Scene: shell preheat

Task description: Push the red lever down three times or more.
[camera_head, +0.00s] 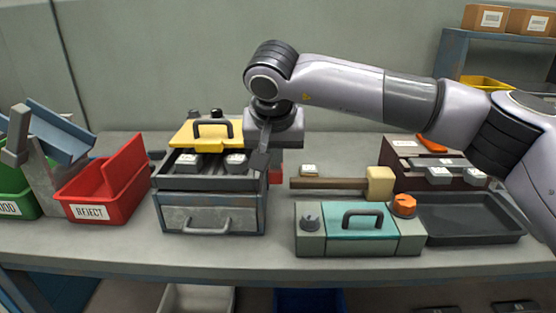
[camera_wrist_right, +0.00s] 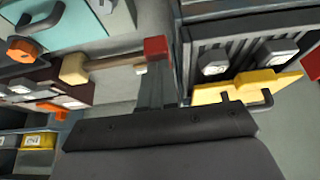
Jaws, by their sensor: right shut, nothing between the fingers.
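The red lever's knob (camera_head: 276,176) shows in the head view at the right side of the grey drawer unit (camera_head: 212,213), partly hidden behind my right gripper. In the right wrist view the red knob (camera_wrist_right: 156,48) is at the tips of my fingers. My right gripper (camera_head: 260,160) points down beside the unit, its fingers closed together and empty. The closed fingers also show in the right wrist view (camera_wrist_right: 153,82). Whether the fingertips touch the knob I cannot tell. My left gripper is not in view.
A yellow lid (camera_head: 208,132) with a black handle is on the unit. A mallet (camera_head: 340,184) lies to the right, behind a teal-and-grey box (camera_head: 362,222). A dark tray (camera_head: 468,220) is further right. A red reject bin (camera_head: 100,190) stands left.

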